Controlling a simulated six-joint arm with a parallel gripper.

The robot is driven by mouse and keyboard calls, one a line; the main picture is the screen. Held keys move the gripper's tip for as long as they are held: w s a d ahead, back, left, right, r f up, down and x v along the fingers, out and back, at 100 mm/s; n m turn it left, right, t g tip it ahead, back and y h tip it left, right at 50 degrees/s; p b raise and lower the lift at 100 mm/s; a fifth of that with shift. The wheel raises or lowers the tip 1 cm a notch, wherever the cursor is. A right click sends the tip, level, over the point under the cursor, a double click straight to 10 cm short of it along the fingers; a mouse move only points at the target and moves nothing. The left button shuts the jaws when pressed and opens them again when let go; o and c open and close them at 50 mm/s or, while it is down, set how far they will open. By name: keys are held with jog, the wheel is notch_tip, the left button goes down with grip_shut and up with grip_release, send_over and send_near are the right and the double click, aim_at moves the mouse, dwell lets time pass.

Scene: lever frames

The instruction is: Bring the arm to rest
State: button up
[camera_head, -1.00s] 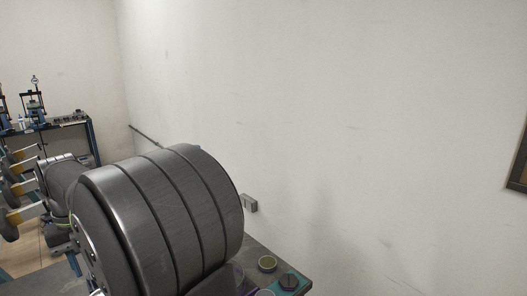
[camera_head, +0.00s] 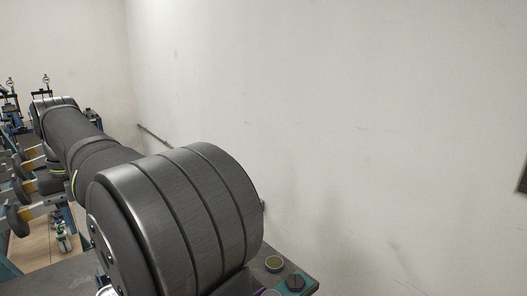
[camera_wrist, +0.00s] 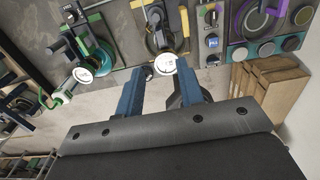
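My gripper (camera_wrist: 160,68) shows in the wrist view with its two blue fingers apart and nothing held between them. Beyond the fingertips are a white round dial (camera_wrist: 166,64) and a second dial (camera_wrist: 84,75) to the left; I cannot tell how far off they are. In the head view my dark grey arm fills the lower left and reaches toward the far left. The gripper itself is not visible there.
Lever frames with green, yellow and purple parts line the top of the wrist view, including a purple ring (camera_wrist: 262,18). Wooden pieces (camera_wrist: 268,90) stand at its right. In the head view, a bare white wall (camera_head: 340,120) fills the right.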

notch_tip(320, 180, down, 14)
jog(key=shift+r, duration=0.2)
jog(key=shift+a+f+m, duration=0.1)
jog(key=shift+f+m, duration=0.1)
jog(key=shift+m, duration=0.1)
jog(key=shift+s+a+m, duration=0.15)
jog(key=shift+m, duration=0.55)
jog(key=shift+s+a+m, duration=0.1)
jog(key=shift+m, duration=0.6)
